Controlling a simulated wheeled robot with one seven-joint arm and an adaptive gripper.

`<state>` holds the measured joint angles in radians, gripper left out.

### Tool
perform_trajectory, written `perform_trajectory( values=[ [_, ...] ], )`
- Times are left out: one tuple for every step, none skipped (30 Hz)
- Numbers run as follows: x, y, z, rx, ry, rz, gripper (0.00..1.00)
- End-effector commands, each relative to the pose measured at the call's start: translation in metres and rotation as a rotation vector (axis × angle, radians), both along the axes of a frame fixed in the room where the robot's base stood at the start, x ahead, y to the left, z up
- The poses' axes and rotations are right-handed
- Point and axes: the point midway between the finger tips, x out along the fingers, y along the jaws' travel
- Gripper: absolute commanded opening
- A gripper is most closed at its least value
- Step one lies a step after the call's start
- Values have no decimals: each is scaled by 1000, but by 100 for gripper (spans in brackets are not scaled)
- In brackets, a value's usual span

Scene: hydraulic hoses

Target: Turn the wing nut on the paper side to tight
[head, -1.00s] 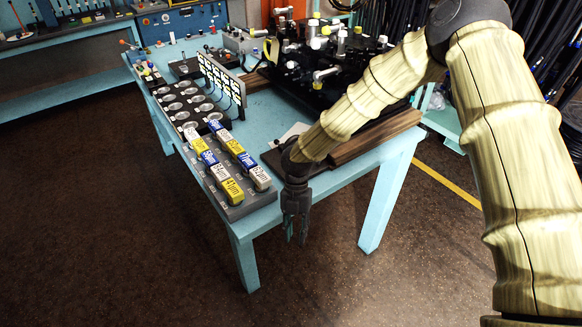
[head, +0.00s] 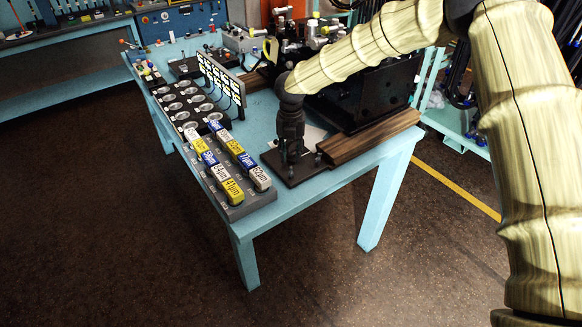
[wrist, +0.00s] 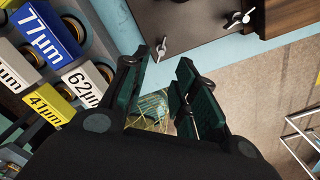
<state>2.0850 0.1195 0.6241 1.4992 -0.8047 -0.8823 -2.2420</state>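A dark plate (head: 275,160) lies on the near part of the blue table, with white paper (head: 314,138) at its back right. In the wrist view, the plate (wrist: 195,18) carries two silver wing nuts. One wing nut (wrist: 161,47) is nearer the labelled blocks, just beyond my fingertips. The other wing nut (wrist: 241,18) is nearer the wooden beam. The paper is not visible there, so I cannot tell which nut is on its side. My gripper (head: 291,160) points down over the plate; its fingers (wrist: 166,60) are apart with nothing between them.
Labelled yellow, blue and white blocks (head: 232,190) stand in a grey rack (head: 248,206) left of the plate. A wooden beam (head: 372,137) lies along its right, before a black machine (head: 375,92). A lit display panel (head: 222,82) stands farther back. Floor is clear in front.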

Motion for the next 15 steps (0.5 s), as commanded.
perform_trajectory(
  values=[
    [0,0,-5,-1,1,1,29],
    [0,0,-10,-1,1,1,29],
    [-1,0,-16,-1,2,0,29],
    [-1,0,-20,-1,2,0,29],
    [-1,0,-24,-1,2,-1,29],
    [0,0,-30,-1,1,-1,29],
    [0,0,-34,-1,1,-1,29],
    [0,0,-38,-1,0,-1,29],
    [0,0,-43,-1,1,0,29],
    [-1,0,-47,-1,1,0,29],
    [-1,0,-50,0,1,-1,29],
    [0,0,-54,0,0,-1,29],
    [0,0,-57,0,0,-1,29],
    [0,0,-60,0,1,-1,29],
    [0,0,-63,0,0,0,29]
  ],
)
